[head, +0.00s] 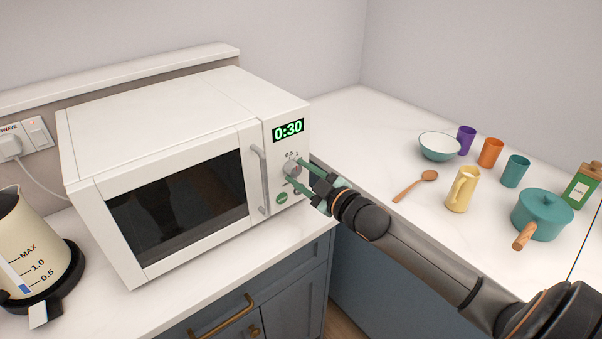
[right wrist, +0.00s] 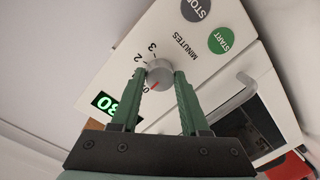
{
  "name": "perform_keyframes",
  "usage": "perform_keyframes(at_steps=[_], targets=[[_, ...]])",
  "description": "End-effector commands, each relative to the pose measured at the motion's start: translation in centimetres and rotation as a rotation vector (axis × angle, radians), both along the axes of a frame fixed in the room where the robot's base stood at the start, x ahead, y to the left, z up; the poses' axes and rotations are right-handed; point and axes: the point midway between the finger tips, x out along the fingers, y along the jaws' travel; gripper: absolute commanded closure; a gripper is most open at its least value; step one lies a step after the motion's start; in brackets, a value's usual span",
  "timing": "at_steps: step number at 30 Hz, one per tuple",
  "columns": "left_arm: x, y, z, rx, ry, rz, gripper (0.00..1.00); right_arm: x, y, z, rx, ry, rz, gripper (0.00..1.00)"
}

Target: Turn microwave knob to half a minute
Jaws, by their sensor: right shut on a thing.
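The white microwave (head: 95,90) stands on the left counter with its door closed. Its display (head: 288,130) reads 0:30. The round silver knob (head: 291,168) is on the control panel below the display. My right gripper (head: 299,174) is shut on the knob, with one green finger on each side. The right wrist view shows the knob (right wrist: 159,70) between the fingertips, its red mark toward the lower left of the picture, near partly hidden scale figures. The green START button (right wrist: 221,40) and grey STOP button (right wrist: 196,9) are apart from the fingers. My left gripper is not in view.
The microwave's door handle (head: 260,180) stands out just left of the knob. A cream kettle (head: 30,240) is at the far left. On the right counter are a bowl (head: 439,147), several cups, a yellow jug (head: 462,190), a wooden spoon (head: 414,186) and a teal pot (head: 541,217).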

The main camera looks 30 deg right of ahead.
Motion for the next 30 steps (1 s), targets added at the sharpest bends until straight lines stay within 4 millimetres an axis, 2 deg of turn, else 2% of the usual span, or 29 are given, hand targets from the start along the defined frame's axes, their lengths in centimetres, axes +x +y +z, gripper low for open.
perform_keyframes(at_steps=[6, 7, 14, 23, 30], targets=[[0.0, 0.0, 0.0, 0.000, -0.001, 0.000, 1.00, 0.0, 0.0, 0.0, -0.004, 0.000, 0.000, 1.00], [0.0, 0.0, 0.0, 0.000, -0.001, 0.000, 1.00, 0.0, 0.0, 0.0, -0.004, 0.000, 0.000, 0.53], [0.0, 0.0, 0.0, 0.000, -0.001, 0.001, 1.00, 0.0, 0.0, 0.0, -0.002, 0.000, 0.000, 0.27], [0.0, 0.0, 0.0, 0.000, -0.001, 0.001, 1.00, -0.1, 0.0, 0.0, -0.001, 0.000, 0.000, 0.25], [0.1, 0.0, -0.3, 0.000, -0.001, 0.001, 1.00, -2.2, -0.2, -0.1, -0.001, 0.003, 0.000, 0.25]])
